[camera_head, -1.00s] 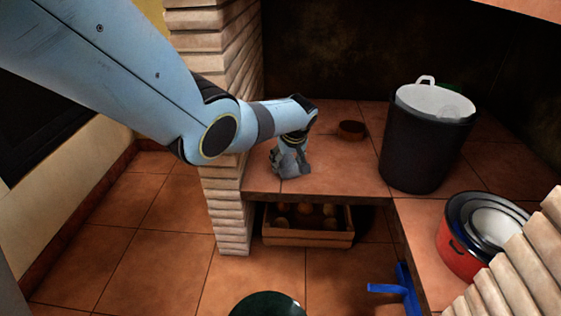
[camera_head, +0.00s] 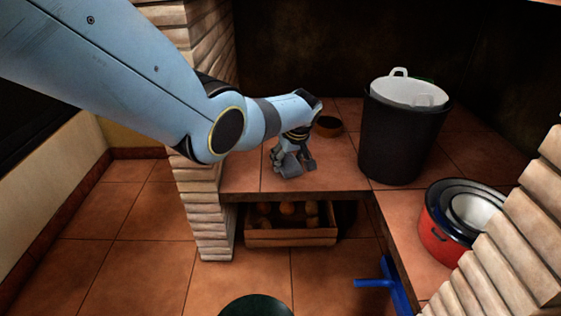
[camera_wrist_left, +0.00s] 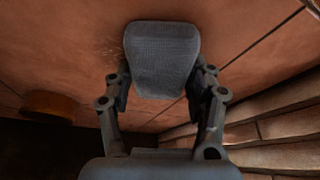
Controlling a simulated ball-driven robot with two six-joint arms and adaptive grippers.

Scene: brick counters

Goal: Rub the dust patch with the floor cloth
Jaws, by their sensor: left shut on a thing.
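My left gripper (camera_head: 294,162) is low over the tiled counter, near its front edge. In the left wrist view its fingers (camera_wrist_left: 163,82) are shut on the grey floor cloth (camera_wrist_left: 163,55), a folded woven pad. The cloth is at or just above the tiles; I cannot tell whether it touches. Faint pale specks, seemingly the dust patch (camera_wrist_left: 112,46), show on the tile just left of the cloth in the wrist view. Part of the patch may be hidden under the cloth. My right gripper is not in view.
A small brown bowl (camera_head: 327,126) stands just behind the gripper; it also shows in the wrist view (camera_wrist_left: 48,104). A black bucket (camera_head: 400,135) and red pots (camera_head: 440,238) stand to the right. A brick pillar (camera_head: 207,215) is at left. A wooden crate (camera_head: 290,238) sits below.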

